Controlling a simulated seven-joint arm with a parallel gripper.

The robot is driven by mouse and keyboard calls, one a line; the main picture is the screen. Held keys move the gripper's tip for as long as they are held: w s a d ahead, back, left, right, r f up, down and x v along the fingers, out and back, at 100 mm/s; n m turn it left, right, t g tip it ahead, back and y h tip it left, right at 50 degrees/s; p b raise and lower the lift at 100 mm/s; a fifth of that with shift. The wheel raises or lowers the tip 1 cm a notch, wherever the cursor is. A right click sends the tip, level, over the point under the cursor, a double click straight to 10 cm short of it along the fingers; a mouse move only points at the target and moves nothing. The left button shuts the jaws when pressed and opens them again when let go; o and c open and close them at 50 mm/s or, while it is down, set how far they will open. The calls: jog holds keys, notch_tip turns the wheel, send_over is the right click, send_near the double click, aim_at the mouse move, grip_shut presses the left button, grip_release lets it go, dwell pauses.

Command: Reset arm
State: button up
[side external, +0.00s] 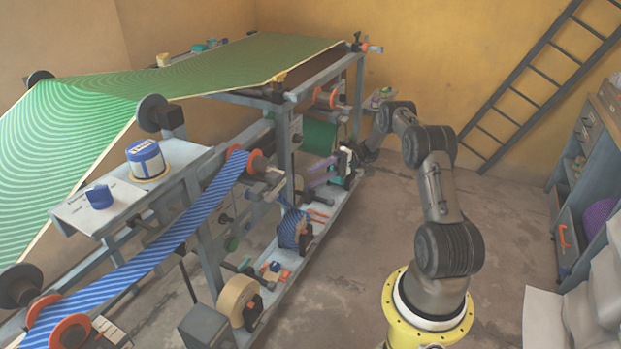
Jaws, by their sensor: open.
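My arm (437,190) rises from a yellow round base and bends over toward the press. My gripper (347,163) is at the right side of the press frame, near its far end. It is open, but its fingers are small and partly lost against the machine parts. I cannot tell whether it touches anything there. The press (290,160) is a grey metal frame with rollers. A green patterned sheet (190,78) runs over its top and down at the left. A blue striped band (150,260) runs along its near side.
A blue and white tin (146,158) and a blue cap (99,197) stand on a grey shelf. A low ledge holds a blue striped roll (293,229) and a tan roll (238,298). A ladder (530,85) leans at the back. Shelving (585,190) stands right. Floor between is clear.

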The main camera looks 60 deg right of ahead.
jog(key=w+a+r+n+g+h, duration=0.2)
jog(key=a+r+n+g, duration=0.2)
jog(key=a+r, duration=0.55)
jog(key=w+a+r+n+g+h, duration=0.1)
jog(key=w+a+r+n+g, duration=0.2)
jog(key=a+r, duration=0.65)
jog(key=s+a+r+n+h, duration=0.1)
jog(key=s+a+r+h, duration=0.3)
jog(key=s+a, duration=0.4)
jog(key=s+a+r+n+h, duration=0.1)
jog(key=s+a+r+h, duration=0.35)
jog(key=s, duration=0.55)
jog(key=s+d+f+m+t+h, duration=0.4)
jog(key=s+d+f+t+h, duration=0.1)
jog(key=s+f, duration=0.2)
jog(key=shift+d+f, duration=0.15)
jog(key=shift+d, duration=0.1)
